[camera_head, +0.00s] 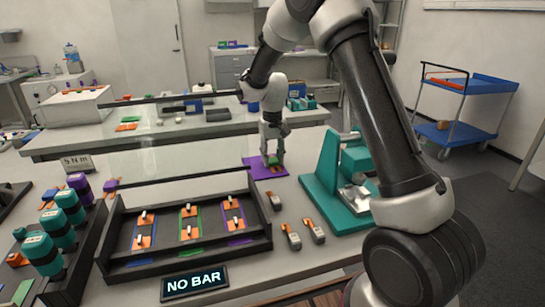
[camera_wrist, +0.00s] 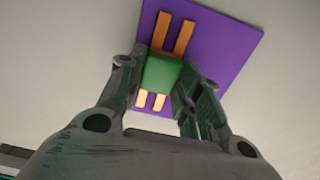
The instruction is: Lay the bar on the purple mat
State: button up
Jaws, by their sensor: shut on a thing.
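My gripper (camera_head: 272,153) points down over the purple mat (camera_head: 255,163) on the near table. In the wrist view, my gripper (camera_wrist: 162,82) is shut on a green block with orange strips, which I take to be the bar (camera_wrist: 161,74). Two orange strips stick out past the far side of the green part and shorter ones past the near side. The bar lies within the outline of the purple mat (camera_wrist: 222,40), nearer its left edge in the wrist view. I cannot tell whether it touches the mat. In the head view the bar is small between the fingertips.
A teal press (camera_head: 325,185) stands close right of the mat. A black tray (camera_head: 118,262) with orange pieces is at the front left, behind a "NO BAR" sign (camera_head: 194,283). Several small orange-and-grey clips (camera_head: 291,236) lie between tray and press. Teal cylinders (camera_head: 57,229) stand left.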

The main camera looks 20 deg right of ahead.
aim_at(273, 159)
jog(key=o, duration=1.1)
notch_tip(273, 159, up, 12)
jog(key=shift+r, duration=0.1)
